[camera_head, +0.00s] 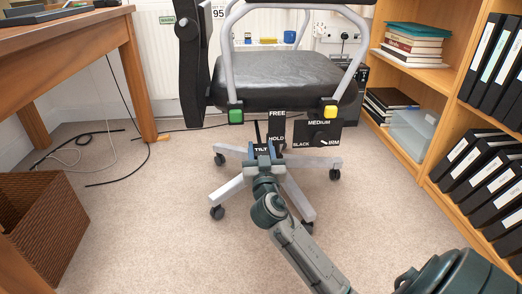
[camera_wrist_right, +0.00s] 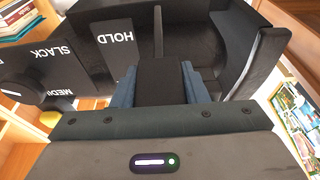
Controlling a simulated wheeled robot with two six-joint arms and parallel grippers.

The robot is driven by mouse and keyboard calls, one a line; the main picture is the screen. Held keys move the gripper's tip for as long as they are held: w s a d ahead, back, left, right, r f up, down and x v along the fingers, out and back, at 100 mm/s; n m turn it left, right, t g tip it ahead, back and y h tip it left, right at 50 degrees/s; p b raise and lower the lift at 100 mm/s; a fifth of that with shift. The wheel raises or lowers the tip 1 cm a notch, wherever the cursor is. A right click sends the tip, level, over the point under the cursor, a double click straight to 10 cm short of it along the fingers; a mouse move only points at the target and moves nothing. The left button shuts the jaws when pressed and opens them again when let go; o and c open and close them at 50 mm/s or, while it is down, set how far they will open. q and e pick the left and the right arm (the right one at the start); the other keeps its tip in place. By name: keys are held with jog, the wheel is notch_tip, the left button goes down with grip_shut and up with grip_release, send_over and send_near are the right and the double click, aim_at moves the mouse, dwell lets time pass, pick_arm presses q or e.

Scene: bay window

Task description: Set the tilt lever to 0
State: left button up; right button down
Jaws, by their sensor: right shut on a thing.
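An office chair (camera_head: 282,78) with a black seat stands in the middle of the head view. Under its seat hang black plates, one (camera_head: 277,125) marked FREE and HOLD. A TILT label (camera_head: 260,149) shows low down, at my right gripper (camera_head: 262,151). In the right wrist view, my right gripper's blue fingers (camera_wrist_right: 160,88) are shut on a black block-shaped handle (camera_wrist_right: 163,80), apparently the tilt lever. The HOLD plate (camera_wrist_right: 118,45) is just left of it there. No 0 mark is readable. My left gripper is out of view.
A plate (camera_head: 317,133) with MEDIUM and a dial is right of the grip. A wooden shelf (camera_head: 432,150) with binders stands right; a desk (camera_head: 70,40) and a wicker basket (camera_head: 42,222) stand left. Cables lie on the carpet. Front carpet is free.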

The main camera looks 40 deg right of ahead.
jog(key=shift+f, duration=0.2)
jog(key=c, duration=1.1)
grip_release()
jog(key=shift+s+a, duration=0.15)
jog(key=p+v, duration=0.1)
jog(key=v, duration=0.9)
jog(key=shift+s+p, duration=0.25)
jog(key=shift+p, duration=0.15)
